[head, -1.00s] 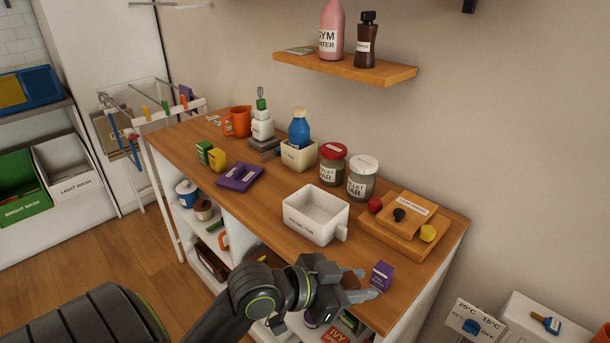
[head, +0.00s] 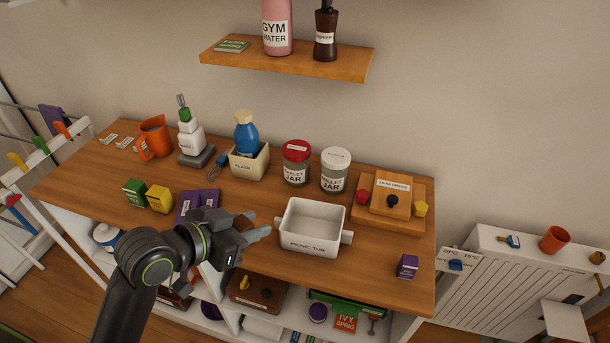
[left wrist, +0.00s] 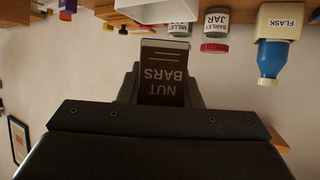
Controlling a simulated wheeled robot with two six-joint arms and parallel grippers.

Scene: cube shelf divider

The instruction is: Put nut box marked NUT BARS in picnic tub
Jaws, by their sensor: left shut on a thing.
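The nut box (left wrist: 165,75) is dark brown, and its NUT BARS lettering appears upside down in the left wrist view. My left gripper (head: 257,228) is shut on it. In the head view only a small brown part of the box (head: 243,222) shows, the rest hidden by the gripper. The picnic tub (head: 306,247) is white with side handles and a PICNIC TUB label, and stands upright on the counter. It looks empty. My gripper is just left of the tub in the head view. The tub's edge also shows at the top of the left wrist view (left wrist: 150,10). My right gripper is not in view.
Behind the tub stand the barley jar (head: 296,165), millet jar (head: 335,172) and flask holder (head: 249,162). Stacked wooden boards (head: 395,208) lie to its right, with a small purple box (head: 407,266) nearer the front. A purple packet (head: 187,205) lies left of my gripper.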

